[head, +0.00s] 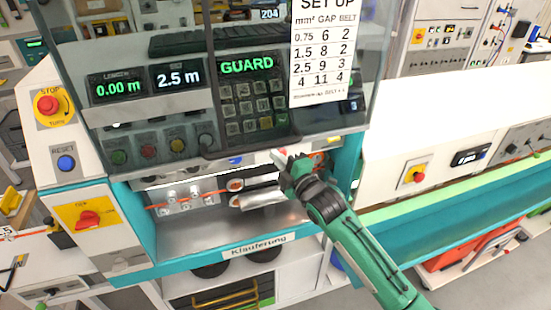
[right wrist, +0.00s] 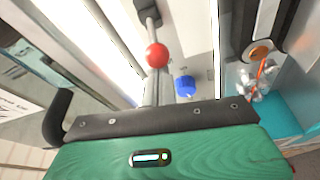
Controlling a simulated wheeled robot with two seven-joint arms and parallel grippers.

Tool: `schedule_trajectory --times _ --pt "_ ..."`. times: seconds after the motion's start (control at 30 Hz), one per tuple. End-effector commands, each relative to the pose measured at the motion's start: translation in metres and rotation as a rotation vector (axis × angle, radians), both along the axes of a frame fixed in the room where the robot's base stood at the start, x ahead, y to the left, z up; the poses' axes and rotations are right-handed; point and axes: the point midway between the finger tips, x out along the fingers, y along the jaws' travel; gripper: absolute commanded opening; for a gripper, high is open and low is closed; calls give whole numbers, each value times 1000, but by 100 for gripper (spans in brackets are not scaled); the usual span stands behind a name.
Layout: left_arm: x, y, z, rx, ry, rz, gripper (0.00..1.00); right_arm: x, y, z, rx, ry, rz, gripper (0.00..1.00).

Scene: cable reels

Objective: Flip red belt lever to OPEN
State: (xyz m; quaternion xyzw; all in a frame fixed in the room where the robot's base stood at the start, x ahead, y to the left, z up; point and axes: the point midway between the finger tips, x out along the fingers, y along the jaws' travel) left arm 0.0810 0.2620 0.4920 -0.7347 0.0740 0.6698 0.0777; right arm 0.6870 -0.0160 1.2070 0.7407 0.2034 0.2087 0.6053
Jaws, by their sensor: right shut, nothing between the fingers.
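The red belt lever shows in the right wrist view as a red ball knob (right wrist: 157,55) on a rod that runs up to a dark mount. My right gripper (head: 282,157) is shut and empty at the machine's front, below the guard window. In the right wrist view the red ball is just beyond the gripper's dark front edge; I cannot tell whether they touch. In the head view my gripper covers most of the lever's area, and the lever's position label cannot be read. My left gripper is not in view.
A blue knob (right wrist: 185,86) sits close beside the red ball. The guard window (head: 225,75) hangs above my gripper. Orange cable (head: 205,194) runs through rollers to its left. A red stop button (head: 47,104) and a red rotary switch (head: 88,218) are at the left.

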Motion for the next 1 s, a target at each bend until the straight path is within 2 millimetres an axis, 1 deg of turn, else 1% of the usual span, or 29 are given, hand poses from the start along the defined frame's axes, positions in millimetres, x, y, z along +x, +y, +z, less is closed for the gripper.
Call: schedule_trajectory --times 0.47,1.0 --pt "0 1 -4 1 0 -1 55 0 -3 0 -1 -1 74 0" --pt "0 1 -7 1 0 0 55 -1 -6 0 0 -1 69 0"
